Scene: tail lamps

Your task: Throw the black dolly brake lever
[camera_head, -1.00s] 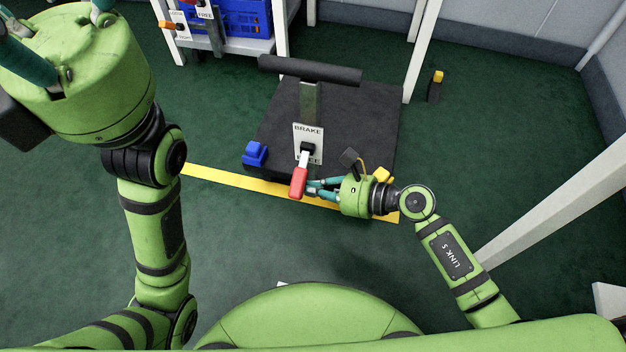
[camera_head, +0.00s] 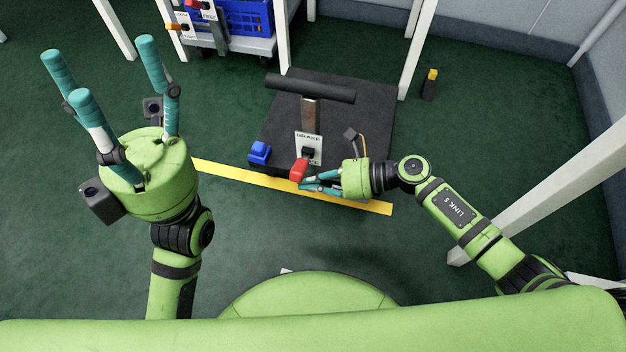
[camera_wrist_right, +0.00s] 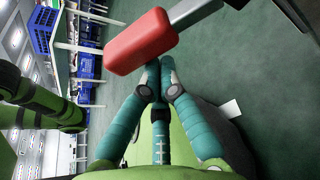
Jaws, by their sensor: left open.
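The black dolly (camera_head: 368,110) stands on the floor ahead, with a black push bar (camera_head: 310,87) on a post. Its white plate (camera_head: 315,140), marked BRAKE, carries the lever with a red grip (camera_head: 299,170). The grip sticks out toward me, low in front of the plate. My right gripper (camera_head: 306,186) has its teal fingers closed together just below the grip. In the right wrist view the fingertips (camera_wrist_right: 156,72) meet at the red grip's (camera_wrist_right: 140,42) edge, apparently touching it, not around it. My left gripper (camera_head: 95,68) is open and empty, raised at the left.
A blue block (camera_head: 259,152) sits at the dolly's front left corner. A yellow floor line (camera_head: 235,174) runs along its front. A cart with a blue crate (camera_head: 245,17) stands behind. White posts (camera_head: 417,50) flank the dolly. A small black-and-yellow object (camera_head: 430,85) stands at right.

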